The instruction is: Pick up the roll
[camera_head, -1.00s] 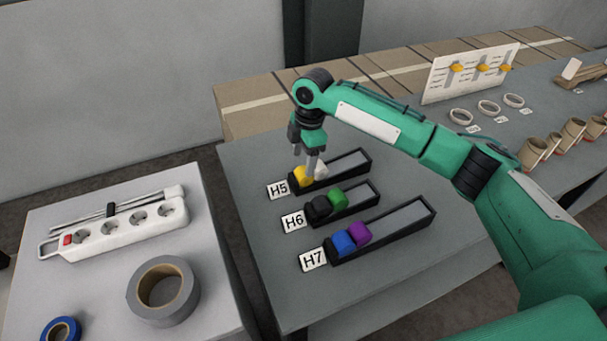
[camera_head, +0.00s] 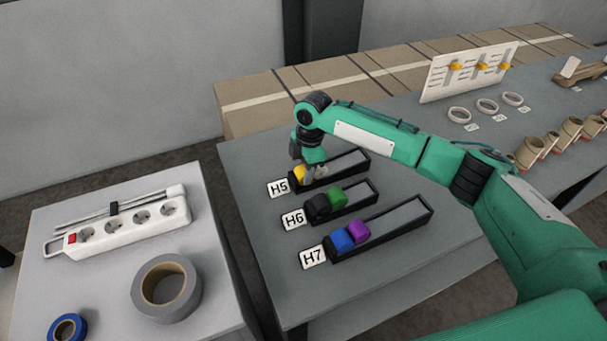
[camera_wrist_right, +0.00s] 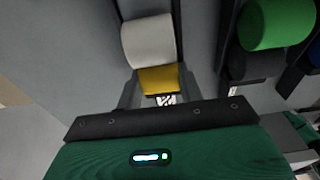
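A yellow roll (camera_head: 299,174) sits at the near end of the black holder labelled H5, with a white roll (camera_wrist_right: 148,40) just beyond it. My right gripper (camera_head: 312,172) is lowered over this holder, pointing down. In the right wrist view, its two fingers (camera_wrist_right: 160,86) stand apart on either side of the yellow roll, low in the holder. I cannot tell whether they touch it. In the head view the fingers partly hide the white roll. My left gripper is not in view.
Holder H6 has a black roll (camera_head: 318,205) and a green roll (camera_head: 338,197); H7 has a blue roll (camera_head: 341,240) and a purple roll (camera_head: 357,230). Left table: power strip (camera_head: 125,228), grey tape (camera_head: 190,293), blue tape (camera_head: 54,330). Cardboard boxes (camera_head: 260,114) line the back.

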